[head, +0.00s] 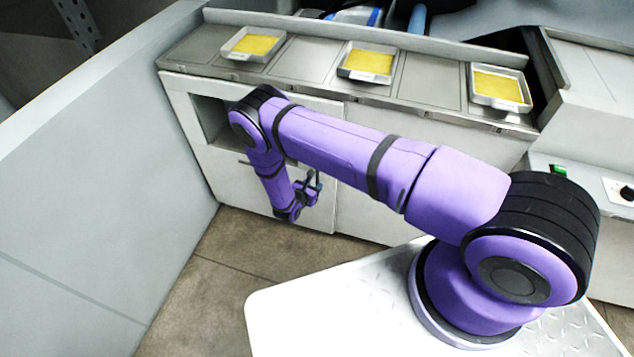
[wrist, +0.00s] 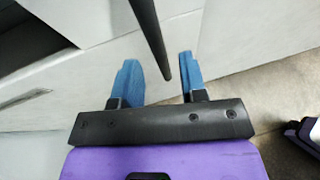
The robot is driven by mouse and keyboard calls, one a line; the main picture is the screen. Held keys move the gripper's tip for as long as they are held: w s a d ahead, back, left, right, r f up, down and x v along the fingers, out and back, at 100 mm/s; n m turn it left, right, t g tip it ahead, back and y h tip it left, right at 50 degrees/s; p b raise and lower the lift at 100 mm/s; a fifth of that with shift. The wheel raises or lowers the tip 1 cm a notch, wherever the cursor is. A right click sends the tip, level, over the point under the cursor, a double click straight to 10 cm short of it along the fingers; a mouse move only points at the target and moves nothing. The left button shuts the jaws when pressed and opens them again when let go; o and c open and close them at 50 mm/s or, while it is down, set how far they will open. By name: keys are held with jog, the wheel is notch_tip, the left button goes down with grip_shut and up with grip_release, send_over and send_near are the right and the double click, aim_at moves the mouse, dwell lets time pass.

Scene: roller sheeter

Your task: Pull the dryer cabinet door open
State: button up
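The dryer cabinet (head: 178,100) is pale grey and stands under the counter at the left. Its lower front panel, which looks like the door (head: 228,183), appears flush with the front. My arm hides part of it. A thin dark bar, likely its handle (head: 244,162), shows left of my forearm. My gripper (head: 312,186) is low in front of this panel, near its right side. In the wrist view, my gripper (wrist: 160,75) has its two blue fingers apart. A dark bar (wrist: 150,35) ends between the fingertips, with a visible gap on each side.
Trays with yellow sheets (head: 254,44) sit on the counter (head: 305,60) above. A square opening (head: 208,115) is in the cabinet's upper left front. A grey wall (head: 100,190) closes the left side. Bare brown floor (head: 240,245) lies before the cabinet.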

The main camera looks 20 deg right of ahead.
aim_at(317, 182)
jog(key=shift+x, duration=1.75)
grip_shut()
